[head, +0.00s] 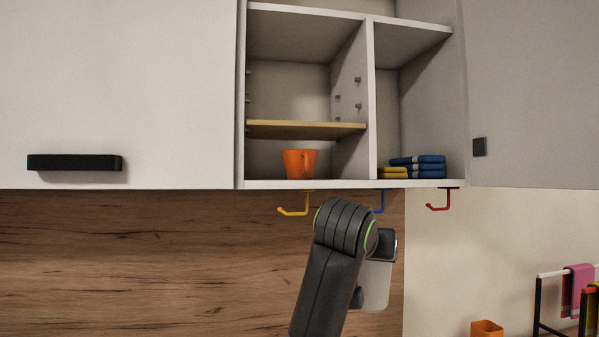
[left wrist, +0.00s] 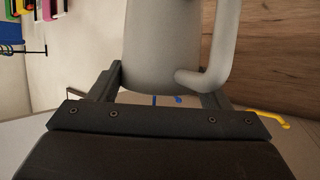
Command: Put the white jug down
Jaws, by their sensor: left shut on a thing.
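The white jug (left wrist: 160,50) fills the upper middle of the left wrist view, with its handle (left wrist: 222,50) on the right side. My left gripper (left wrist: 162,88) is shut on the jug, one finger at each side. In the head view the jug (head: 377,288) shows as a pale strip, mostly hidden behind my dark forearm. My left gripper (head: 384,246) is partly hidden there too. The jug is held in the air below the wall cupboard, in front of the splashback. My right gripper is in neither view.
The open cupboard (head: 370,90) holds an orange mug (head: 299,163) and folded blue and yellow cloths (head: 418,166). Yellow (head: 294,211), blue (head: 379,209) and red (head: 441,206) hooks hang beneath it. An orange container (head: 487,328) and a towel rack (head: 540,300) stand lower right.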

